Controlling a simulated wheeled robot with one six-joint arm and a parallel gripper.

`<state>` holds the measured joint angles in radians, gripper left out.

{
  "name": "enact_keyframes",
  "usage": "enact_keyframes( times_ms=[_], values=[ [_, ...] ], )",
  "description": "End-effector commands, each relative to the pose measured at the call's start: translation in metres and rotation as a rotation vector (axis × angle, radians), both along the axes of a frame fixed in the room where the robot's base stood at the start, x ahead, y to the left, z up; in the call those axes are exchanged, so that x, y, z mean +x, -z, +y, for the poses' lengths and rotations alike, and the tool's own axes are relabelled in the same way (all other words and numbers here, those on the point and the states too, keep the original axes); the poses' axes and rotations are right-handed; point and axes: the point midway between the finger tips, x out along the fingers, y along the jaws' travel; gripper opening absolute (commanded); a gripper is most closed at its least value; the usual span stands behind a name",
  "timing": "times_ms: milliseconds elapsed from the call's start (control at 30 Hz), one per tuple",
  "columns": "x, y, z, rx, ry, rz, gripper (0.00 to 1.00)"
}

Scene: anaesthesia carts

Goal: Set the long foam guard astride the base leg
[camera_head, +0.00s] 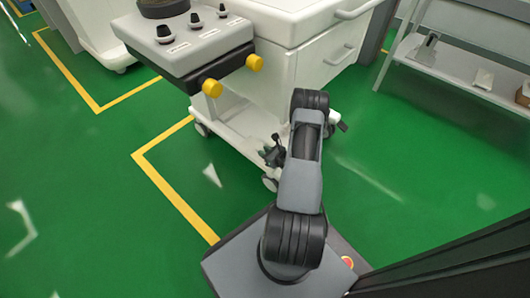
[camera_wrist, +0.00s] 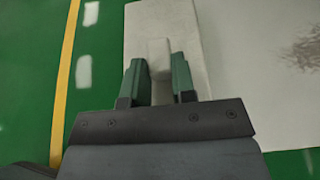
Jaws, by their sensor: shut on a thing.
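My gripper (camera_wrist: 157,80) shows in the wrist view with its two green fingers on either side of a narrow pale block (camera_wrist: 159,58), and it is shut on it. The block appears to be the upper part of the pale foam guard (camera_wrist: 143,22), a wider flat shape that runs away under the fingers. A whitish cart base (camera_wrist: 250,60) with a dark smudge lies to the right of it. In the head view the cart's low base (camera_head: 235,118) is partly behind my arm, and the guard is not discernible. I cannot tell whether the guard touches the base leg.
The cart (camera_head: 315,50) stands above, with a grey knob panel (camera_head: 185,45) and yellow knobs (camera_head: 212,88) overhanging the base. Casters (camera_head: 270,184) sit at its corners. A grey shelf unit (camera_head: 460,70) is at right. The green floor is open at left and right.

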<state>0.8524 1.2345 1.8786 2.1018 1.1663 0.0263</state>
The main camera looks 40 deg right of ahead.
Motion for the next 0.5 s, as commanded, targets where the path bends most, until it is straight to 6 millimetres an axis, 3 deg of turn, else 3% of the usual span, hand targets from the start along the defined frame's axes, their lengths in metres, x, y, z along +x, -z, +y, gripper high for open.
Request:
enact_keyframes(
  times_ms=[333,500],
  values=[
    [0.0,0.0,0.0,0.0,0.0,0.0,0.54],
    [-0.0001,0.0001,0.0,0.0,0.0,0.0,0.54]
  ],
)
